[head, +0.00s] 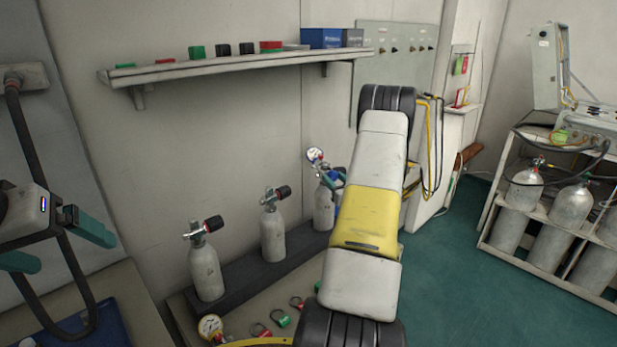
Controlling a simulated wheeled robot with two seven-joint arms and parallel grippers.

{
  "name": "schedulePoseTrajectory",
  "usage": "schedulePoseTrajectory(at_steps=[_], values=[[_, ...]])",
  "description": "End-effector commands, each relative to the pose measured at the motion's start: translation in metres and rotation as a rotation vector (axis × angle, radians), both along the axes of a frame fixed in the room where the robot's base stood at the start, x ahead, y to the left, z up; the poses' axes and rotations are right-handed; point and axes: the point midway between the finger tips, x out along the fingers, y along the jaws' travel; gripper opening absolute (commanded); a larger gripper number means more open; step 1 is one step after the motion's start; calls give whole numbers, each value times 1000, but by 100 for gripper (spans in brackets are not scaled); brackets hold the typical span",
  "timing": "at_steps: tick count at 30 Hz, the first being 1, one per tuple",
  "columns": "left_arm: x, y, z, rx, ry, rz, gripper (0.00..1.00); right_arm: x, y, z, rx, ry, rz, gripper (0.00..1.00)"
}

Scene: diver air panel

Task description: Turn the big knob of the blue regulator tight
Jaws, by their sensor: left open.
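A gauge (315,155) with a white, red and blue face stands above the third grey cylinder (323,208) in the wall row. A small blue part, perhaps the blue regulator (338,197), shows at that cylinder's valve. My right arm covers most of that spot, and I cannot make out the big knob. My left gripper (62,247) is at the far left, well away from the cylinders. Its two teal fingers are apart with nothing seen between them.
Two more cylinders with black and red valve knobs (213,223) stand in the dark rack (240,285). Another gauge (210,326), a yellow hose and red and green rings lie on the bench below. A shelf (240,62) hangs above. A cylinder cart (485,232) stands right; green floor (455,270) is clear.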

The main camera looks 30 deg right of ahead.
Motion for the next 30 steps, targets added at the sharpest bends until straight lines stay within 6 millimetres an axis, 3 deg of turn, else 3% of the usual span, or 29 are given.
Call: schedulePoseTrajectory(at_steps=[1,6,10,20,30], values=[[0,0,0,0,0,0,91,0,0,0,0,0,0,31],[0,0,0,0,0,0,91,0,0,0,0,0,0,0],[0,0,0,0,0,0,91,0,0,0,38,-2,-1,0],[0,0,0,0,0,0,91,-1,0,0,376,-22,-2,0],[0,0,0,0,0,0,91,-1,1,0,400,-23,-1,0]])
